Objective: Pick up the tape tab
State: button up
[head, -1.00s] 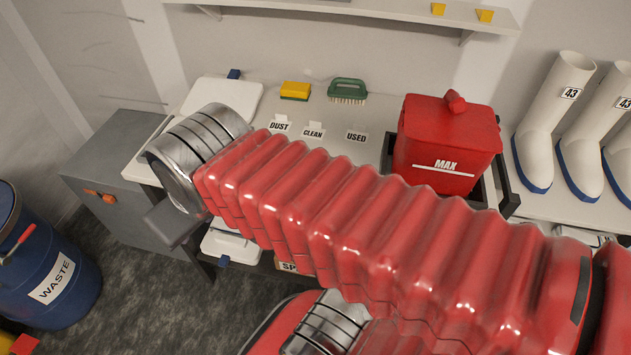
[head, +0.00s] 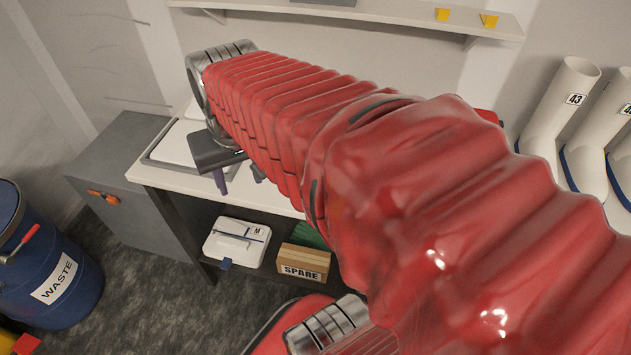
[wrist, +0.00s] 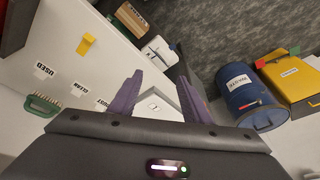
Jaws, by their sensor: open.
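A small yellow tab (wrist: 86,43), which looks like the tape tab, stands up from the white bench top in the wrist view, near its front edge. In the head view, my arm hides that part of the bench. My gripper (wrist: 158,83) is open and empty, with two purple fingers apart. The tab lies off to the left of the fingers in the wrist view, clear of them. In the head view, my gripper (head: 239,175) hangs over the left part of the bench, its fingers partly hidden by my arm.
Labels USED (wrist: 43,71), CLEAN (wrist: 79,88) and DUST, and a green brush (wrist: 42,105), are on the bench. A red container (wrist: 14,25) stands farther along. A SPARE box (head: 303,262) and a white case (head: 236,243) sit below. Two yellow pieces (head: 442,14) (head: 488,20) are on the shelf.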

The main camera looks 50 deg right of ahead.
jog(key=s+d+f+m+g, duration=0.1)
jog(key=d+m, duration=0.3)
jog(key=d, duration=0.6)
jog(key=s+d+f+m+g+y, duration=0.1)
jog(key=s+d+f+m+g, duration=0.1)
jog(key=d, duration=0.8)
notch_tip(320, 180, down, 2)
jog(key=s+m, duration=0.1)
jog(key=s, duration=0.1)
jog(key=shift+s+m, duration=0.35)
jog(key=shift+m, duration=0.05)
jog(key=shift+f, duration=4.3)
jog(key=shift+w+a+f, duration=0.1)
jog(key=shift+f, duration=1.2)
jog(key=shift+w+a+f, duration=0.1)
jog(key=shift+f, duration=1.2)
jog(key=c, duration=1.1)
